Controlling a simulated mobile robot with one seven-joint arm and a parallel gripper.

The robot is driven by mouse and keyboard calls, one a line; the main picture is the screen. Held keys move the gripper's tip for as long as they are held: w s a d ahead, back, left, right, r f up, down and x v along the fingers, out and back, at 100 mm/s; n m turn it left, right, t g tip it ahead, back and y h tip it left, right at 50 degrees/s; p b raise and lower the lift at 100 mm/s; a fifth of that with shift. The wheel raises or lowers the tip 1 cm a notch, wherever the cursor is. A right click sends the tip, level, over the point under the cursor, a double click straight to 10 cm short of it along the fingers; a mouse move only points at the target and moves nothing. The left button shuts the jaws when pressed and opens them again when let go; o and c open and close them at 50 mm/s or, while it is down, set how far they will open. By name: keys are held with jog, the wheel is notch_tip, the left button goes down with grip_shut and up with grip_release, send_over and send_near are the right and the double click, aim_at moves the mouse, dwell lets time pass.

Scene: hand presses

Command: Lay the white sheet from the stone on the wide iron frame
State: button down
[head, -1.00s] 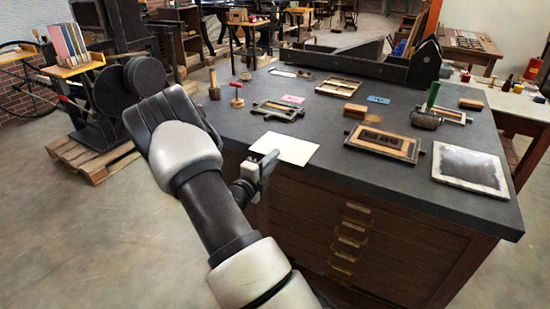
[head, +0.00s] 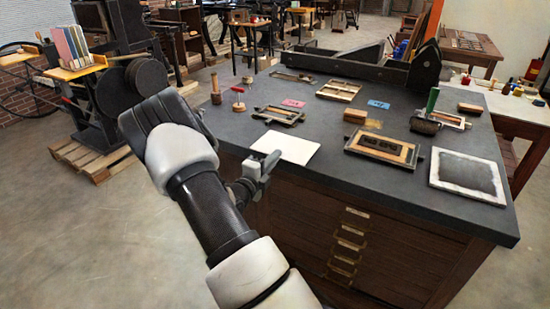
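The white sheet (head: 287,146) is flat and pale, at the front edge of the dark table top. My gripper (head: 270,162) is at the sheet's near left edge, its fingertips overlapping that edge, and it seems shut on it. The finger gap is too small to see clearly. I cannot tell how high the sheet is above the top. The widest dark iron frame (head: 418,160), with a wooden inside and dark blocks in its middle, lies to the right of the sheet, apart from it. A smaller iron frame (head: 278,115) lies behind the sheet.
A pale-rimmed grey slab (head: 437,181) lies at the right front. A roller with a green handle (head: 432,100), a wooden block (head: 355,116) and a wooden tray (head: 339,90) stand farther back.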

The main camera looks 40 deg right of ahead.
jog(key=shift+r, duration=0.15)
jog(key=shift+r, duration=0.1)
jog(key=s+a+r+p, duration=0.2)
jog(key=a+r+p, duration=0.1)
jog(key=a, duration=0.3)
jog(key=shift+s+a+p, duration=0.25)
jog(key=shift+s+p, duration=0.1)
jog(key=shift+p, duration=0.35)
dwell(0.4)
jog(key=a+r+n+t+y+p, duration=0.2)
jog(key=a+r+t, duration=0.1)
jog(key=a, duration=0.6)
jog(key=s+a+r+n+t+y+p, duration=0.1)
jog(key=a+r+n+t+y+p, duration=0.2)
jog(key=a, duration=0.6)
jog(key=a+r+n+t+y+p, duration=0.2)
jog(key=a+r+y+p, duration=0.1)
jog(key=a, duration=0.7)
jog(key=shift+s+r+n+t, duration=0.3)
jog(key=shift+s+r+t, duration=0.05)
jog(key=shift+s+t, duration=0.05)
